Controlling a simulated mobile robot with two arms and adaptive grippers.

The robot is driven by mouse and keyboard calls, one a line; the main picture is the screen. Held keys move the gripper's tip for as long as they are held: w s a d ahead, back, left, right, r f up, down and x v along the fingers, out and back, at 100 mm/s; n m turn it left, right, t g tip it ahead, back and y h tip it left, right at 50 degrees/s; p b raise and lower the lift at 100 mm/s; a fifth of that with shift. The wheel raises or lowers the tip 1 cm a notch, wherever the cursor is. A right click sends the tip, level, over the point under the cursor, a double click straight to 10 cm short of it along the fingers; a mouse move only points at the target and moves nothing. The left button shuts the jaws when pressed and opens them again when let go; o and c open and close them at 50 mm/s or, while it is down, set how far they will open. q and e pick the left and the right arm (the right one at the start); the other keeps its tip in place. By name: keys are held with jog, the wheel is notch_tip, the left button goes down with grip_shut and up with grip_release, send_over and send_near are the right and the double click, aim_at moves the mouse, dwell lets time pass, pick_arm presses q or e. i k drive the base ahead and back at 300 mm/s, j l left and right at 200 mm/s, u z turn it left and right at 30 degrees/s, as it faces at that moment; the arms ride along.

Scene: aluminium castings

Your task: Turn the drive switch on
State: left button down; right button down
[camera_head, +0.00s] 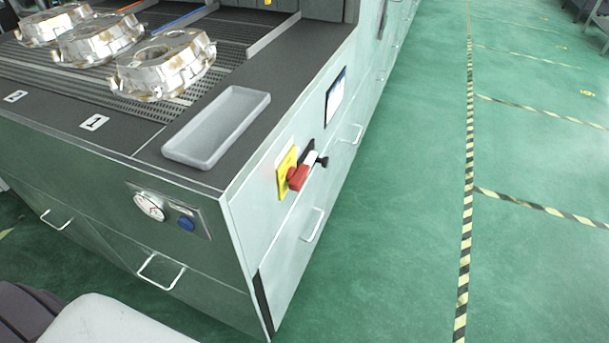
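No part is plainly labelled as the drive switch. On the machine's right side panel, a black knob (322,161) sticks out beside a white part (311,158) and a red button (297,178) on a yellow plate (284,168). The knob's setting is too small to tell. On the front panel, a round white dial (149,206) with red marks and a blue button (187,224) sit on a metal plate. Neither of my grippers is in view.
Several aluminium castings (163,66) stand on the slotted machine top. An empty grey tray (218,125) lies near its corner. The green floor (400,200) to the right is clear, with striped tape.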

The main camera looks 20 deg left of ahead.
aim_at(296, 177)
jog(key=u, duration=0.65)
jog(key=i+l+u, duration=0.15)
jog(key=l+u, duration=0.3)
jog(key=i+l+u, duration=0.1)
jog(key=l+u, duration=0.85)
jog(key=i+j, duration=0.05)
jog(key=j, duration=0.05)
